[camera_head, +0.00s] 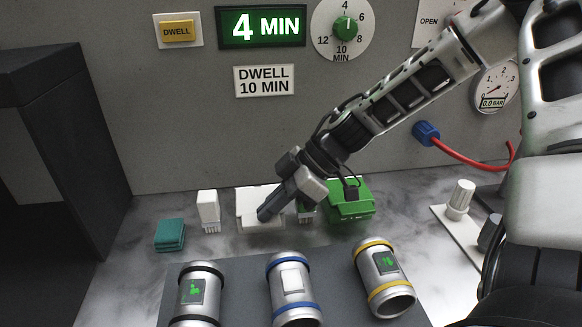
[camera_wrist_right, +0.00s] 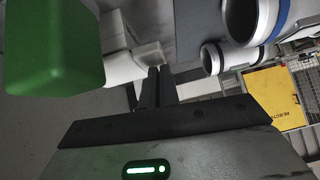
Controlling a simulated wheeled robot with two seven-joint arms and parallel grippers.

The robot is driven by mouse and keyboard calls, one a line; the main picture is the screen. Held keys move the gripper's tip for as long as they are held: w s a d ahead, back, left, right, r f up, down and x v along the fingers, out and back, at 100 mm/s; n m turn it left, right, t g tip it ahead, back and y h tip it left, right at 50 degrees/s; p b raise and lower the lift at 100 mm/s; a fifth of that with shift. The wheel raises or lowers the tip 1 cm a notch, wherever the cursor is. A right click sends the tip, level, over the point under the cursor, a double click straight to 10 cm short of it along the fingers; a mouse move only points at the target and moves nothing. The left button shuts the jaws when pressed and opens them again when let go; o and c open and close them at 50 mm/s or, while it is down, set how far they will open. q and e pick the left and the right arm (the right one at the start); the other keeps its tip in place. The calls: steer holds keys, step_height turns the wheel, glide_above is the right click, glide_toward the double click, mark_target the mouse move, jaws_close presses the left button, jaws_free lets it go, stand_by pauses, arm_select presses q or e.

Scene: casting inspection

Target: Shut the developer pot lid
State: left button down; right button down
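A white pot-like box (camera_head: 247,207) stands on the bench near the wall, partly hidden by my right gripper. A green box (camera_head: 350,207) stands to its right, partly behind my wrist; no label shows which is the developer pot. The lid's position cannot be made out clearly. My right gripper (camera_head: 267,213) reaches down from the upper right in front of the white box. In the right wrist view its dark fingers (camera_wrist_right: 157,72) are together, beside a white block (camera_wrist_right: 125,50), with the green box (camera_wrist_right: 52,45) at upper left. Nothing shows between the fingers. My left gripper is out of view.
Three banded metal cylinders (camera_head: 292,284) lie on a dark mat in front. A white brush (camera_head: 208,210) and a teal block (camera_head: 170,235) are to the left. A blue fitting with red hose (camera_head: 426,133) is on the wall. The wall display (camera_head: 261,27) reads 4 MIN.

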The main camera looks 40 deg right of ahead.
step_height(320, 180, up, 4)
steer(key=p, duration=0.3)
steer(key=p+v, duration=0.1)
steer(key=v, duration=0.8)
steer(key=shift+s+d+r, duration=0.15)
steer(key=shift+s+r, duration=0.05)
steer(key=shift+s, duration=0.25)
